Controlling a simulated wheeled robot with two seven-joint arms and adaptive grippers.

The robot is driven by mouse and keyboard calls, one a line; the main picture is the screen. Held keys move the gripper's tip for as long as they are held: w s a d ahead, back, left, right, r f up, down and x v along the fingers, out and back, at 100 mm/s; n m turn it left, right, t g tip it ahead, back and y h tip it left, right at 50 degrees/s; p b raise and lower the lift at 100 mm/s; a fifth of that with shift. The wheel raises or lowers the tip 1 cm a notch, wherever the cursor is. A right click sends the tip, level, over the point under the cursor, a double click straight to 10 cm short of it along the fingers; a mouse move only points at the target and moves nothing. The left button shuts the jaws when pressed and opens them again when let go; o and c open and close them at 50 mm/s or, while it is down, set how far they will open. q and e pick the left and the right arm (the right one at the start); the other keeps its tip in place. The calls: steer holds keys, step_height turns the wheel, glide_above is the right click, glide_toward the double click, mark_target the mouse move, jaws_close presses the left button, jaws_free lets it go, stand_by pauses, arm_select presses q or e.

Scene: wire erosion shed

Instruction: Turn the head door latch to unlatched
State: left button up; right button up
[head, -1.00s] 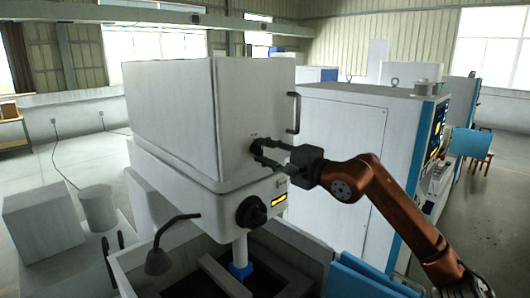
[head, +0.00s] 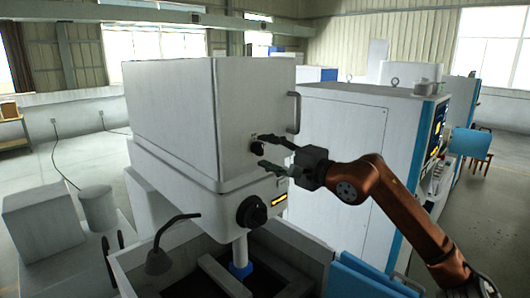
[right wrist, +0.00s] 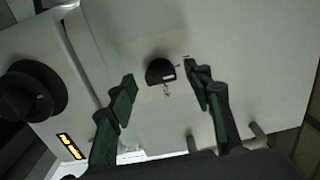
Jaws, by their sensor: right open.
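The head door latch is a small black knob (right wrist: 160,72) on the light grey door face in the right wrist view. A pale mark shows on its lower part, and small dark marks sit beside it on the door. In the head view the latch (head: 257,147) is partly covered by a fingertip. My right gripper (head: 262,151) is open in front of the door. In the right wrist view its green-padded fingers (right wrist: 160,78) are spread with the latch between and beyond them, apart from both. My left gripper is not in view.
A larger black round knob (head: 251,211) and a lit yellow display (head: 279,198) are on the machine below the door. A bent lamp (head: 160,260) rises from the tank in front.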

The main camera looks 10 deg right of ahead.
steer(key=v, duration=1.1)
